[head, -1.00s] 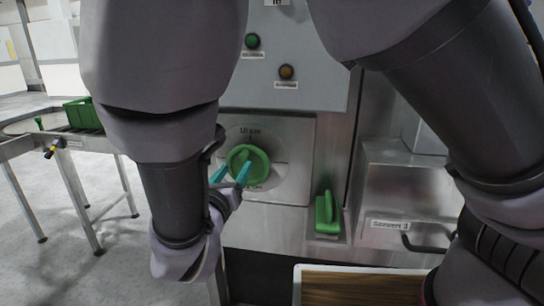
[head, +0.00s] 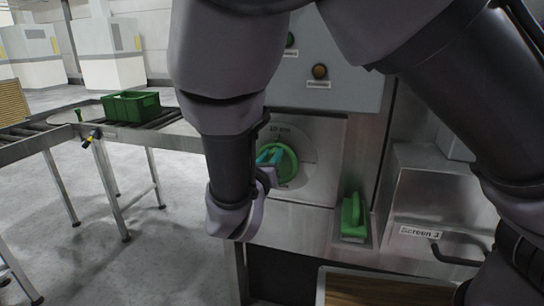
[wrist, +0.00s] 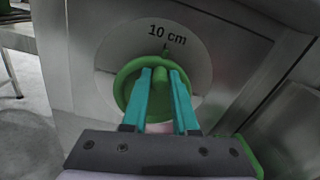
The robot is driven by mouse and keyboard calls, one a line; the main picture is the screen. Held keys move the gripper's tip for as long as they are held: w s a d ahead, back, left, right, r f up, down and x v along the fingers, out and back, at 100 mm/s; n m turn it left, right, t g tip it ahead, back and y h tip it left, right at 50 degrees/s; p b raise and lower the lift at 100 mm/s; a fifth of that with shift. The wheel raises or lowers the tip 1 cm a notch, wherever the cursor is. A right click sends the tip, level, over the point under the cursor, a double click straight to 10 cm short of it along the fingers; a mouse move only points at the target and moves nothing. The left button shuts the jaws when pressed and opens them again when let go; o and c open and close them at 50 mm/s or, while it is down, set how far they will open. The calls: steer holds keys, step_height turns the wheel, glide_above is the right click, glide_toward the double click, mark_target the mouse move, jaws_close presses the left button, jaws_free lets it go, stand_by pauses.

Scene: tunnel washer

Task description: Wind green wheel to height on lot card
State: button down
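The green wheel (head: 285,165) is on a round pale dial plate on the steel panel of the machine. In the wrist view the green wheel (wrist: 127,80) has a raised bar across its middle, pointing up towards a small mark under the printed "10 cm" on the dial plate (wrist: 195,65). My gripper (wrist: 161,75) has its two teal fingers on either side of this bar, close against it. In the head view my gripper (head: 270,155) is at the wheel, partly behind my arm. The lot card is not clearly in view.
A green handled block (head: 353,215) sits right of the dial, beside a steel box marked "Screen 3" (head: 420,215). A green crate (head: 131,106) stands on the roller conveyor (head: 90,136) at left. Indicator lamps, one amber (head: 320,71), are above the dial.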

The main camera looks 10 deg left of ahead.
mark_target(287, 156)
steer(key=shift+d+m, duration=0.1)
steer(key=shift+m, duration=0.2)
steer(key=shift+s+d+f+m, duration=0.1)
steer(key=shift+d+f+m, duration=0.3)
steer(key=shift+m, duration=0.95)
steer(key=shift+d+f+m, duration=0.1)
steer(key=shift+d+m, duration=0.45)
steer(key=shift+m, duration=0.85)
steer(key=shift+s+d+f+m, duration=0.15)
steer(key=shift+d+m, duration=0.35)
steer(key=shift+m, duration=0.85)
steer(key=shift+w, duration=0.1)
steer(key=c, duration=0.7)
jaws_free()
steer(key=s, duration=1)
steer(key=shift+s+a, duration=0.4)
